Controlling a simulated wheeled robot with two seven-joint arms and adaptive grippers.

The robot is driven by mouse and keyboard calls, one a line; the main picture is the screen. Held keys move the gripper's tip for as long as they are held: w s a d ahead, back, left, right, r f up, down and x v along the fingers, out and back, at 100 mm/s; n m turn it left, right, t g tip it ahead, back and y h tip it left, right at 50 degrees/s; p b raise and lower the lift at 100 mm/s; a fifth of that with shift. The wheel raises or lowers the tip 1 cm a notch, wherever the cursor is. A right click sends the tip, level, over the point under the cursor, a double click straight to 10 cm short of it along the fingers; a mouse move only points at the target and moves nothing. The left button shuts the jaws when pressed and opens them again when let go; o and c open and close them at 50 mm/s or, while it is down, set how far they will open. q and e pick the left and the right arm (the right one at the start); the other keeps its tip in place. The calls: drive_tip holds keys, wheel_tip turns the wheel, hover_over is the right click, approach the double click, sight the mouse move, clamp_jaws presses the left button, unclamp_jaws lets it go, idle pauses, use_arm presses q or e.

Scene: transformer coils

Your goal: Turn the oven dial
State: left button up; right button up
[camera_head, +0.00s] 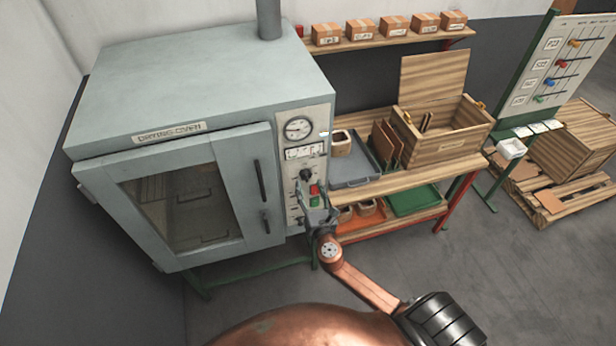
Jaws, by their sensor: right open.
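The drying oven (215,70) is a large pale grey-green cabinet at the left, with its windowed door shut. A narrow control panel (296,155) runs down the right of its front. A black dial (305,175) sits on this panel below the round gauge, above a red and a green button. My right gripper (312,200) is open in front of the lower panel, just below the dial. It hides part of the lower panel. I cannot tell whether it touches the panel. My left gripper is out of view.
A wooden workbench (425,180) stands right of the oven, with a grey tray (352,172) and an open wooden crate (450,150). Small cartons line a shelf (390,41) above. A green board (545,75) and a pallet (560,205) stand farther right. The floor in front is clear.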

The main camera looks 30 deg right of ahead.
sight(307, 179)
drive_tip(key=shift+x, duration=2.2)
drive_tip(key=shift+c, duration=0.2)
drive_tip(key=c, duration=1.1)
drive_tip(key=shift+d, duration=0.15)
